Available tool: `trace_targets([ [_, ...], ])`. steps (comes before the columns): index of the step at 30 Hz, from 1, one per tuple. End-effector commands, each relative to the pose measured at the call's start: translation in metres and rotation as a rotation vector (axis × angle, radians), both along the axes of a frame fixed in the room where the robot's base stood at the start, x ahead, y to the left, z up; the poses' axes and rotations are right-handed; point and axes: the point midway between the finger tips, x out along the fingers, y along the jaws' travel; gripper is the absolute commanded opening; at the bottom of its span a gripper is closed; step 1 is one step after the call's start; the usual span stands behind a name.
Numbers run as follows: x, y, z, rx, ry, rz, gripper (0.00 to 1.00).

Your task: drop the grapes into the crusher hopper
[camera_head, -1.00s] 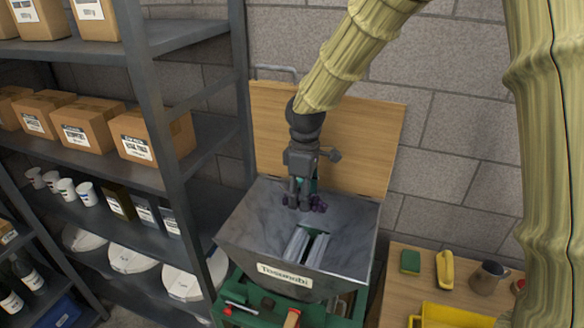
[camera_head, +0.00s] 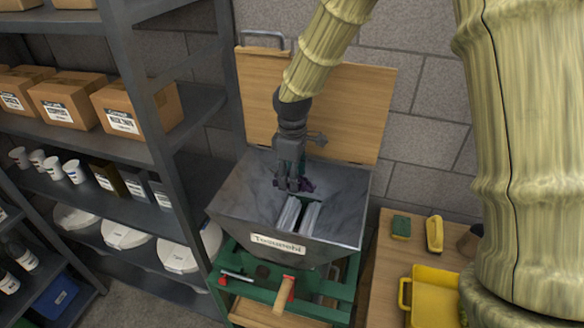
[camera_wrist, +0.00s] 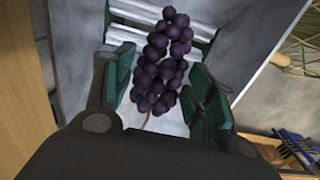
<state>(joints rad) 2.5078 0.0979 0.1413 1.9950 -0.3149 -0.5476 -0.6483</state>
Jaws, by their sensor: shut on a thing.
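The crusher hopper (camera_head: 333,217) is a grey metal funnel labelled "Tesumobi", on a green frame, with pale rollers at its bottom. My gripper (camera_head: 294,184) is inside the hopper's upper opening, pointing down. The dark purple grapes (camera_head: 306,185) are at its fingertips, above the rollers.
The hopper's wooden lid (camera_head: 345,110) stands open behind my gripper. A metal shelf (camera_head: 160,120) with boxes and cups is at the left. A block wall closes the back.

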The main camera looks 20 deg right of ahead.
Motion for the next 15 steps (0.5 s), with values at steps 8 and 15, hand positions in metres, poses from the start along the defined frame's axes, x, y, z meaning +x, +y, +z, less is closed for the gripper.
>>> trace_targets([
  [8,0.000,0.000,-0.029,0.000,0.000,0.000,0.42],
  [15,0.000,0.000,-0.052,-0.001,-0.001,0.000,0.42],
])
